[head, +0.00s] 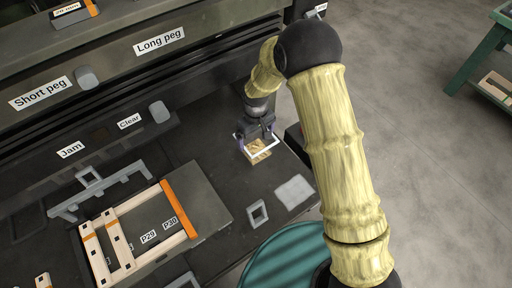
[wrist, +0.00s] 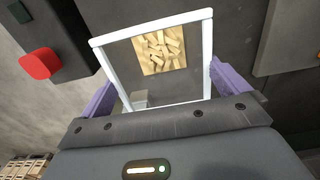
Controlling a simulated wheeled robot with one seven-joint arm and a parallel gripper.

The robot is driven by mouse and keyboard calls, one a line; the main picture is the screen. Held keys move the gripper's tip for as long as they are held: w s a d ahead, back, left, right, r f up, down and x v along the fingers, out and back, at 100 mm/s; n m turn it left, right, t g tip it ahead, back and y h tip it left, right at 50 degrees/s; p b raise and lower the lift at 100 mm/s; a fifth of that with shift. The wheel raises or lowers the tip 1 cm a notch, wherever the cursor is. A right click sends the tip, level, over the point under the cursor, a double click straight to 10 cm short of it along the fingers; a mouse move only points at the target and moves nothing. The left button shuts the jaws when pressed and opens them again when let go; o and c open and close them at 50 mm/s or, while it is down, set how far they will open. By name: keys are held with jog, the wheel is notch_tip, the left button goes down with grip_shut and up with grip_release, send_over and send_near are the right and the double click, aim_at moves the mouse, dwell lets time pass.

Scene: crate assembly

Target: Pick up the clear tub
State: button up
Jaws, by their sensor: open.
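The clear tub (head: 266,151) is a see-through box with a white rim, on the dark bench top near its right end. In the wrist view the tub (wrist: 150,27) fills the upper middle, with a patch of small pale wooden pegs (wrist: 160,50) showing inside its outline. My gripper (head: 257,137) points down at the tub. In the wrist view its two purple fingers (wrist: 160,78) are open, one at each side of the tub. I cannot tell whether either finger touches it.
A black box with a red button (wrist: 40,63) stands beside the tub. A small grey frame (head: 258,213) and a pale grey plate (head: 295,191) lie in front. A wooden frame with orange ends (head: 180,209) sits on a grey board at left. Labelled shelves rise behind.

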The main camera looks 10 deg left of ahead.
jog(key=shift+f, duration=0.35)
notch_tip(320, 180, down, 6)
jog(key=shift+r+p, duration=0.1)
jog(key=shift+p, duration=0.4)
jog(key=c, duration=0.7)
jog(key=shift+c, duration=0.2)
jog(key=shift+r, duration=0.15)
notch_tip(320, 180, up, 10)
jog(key=b, duration=0.2)
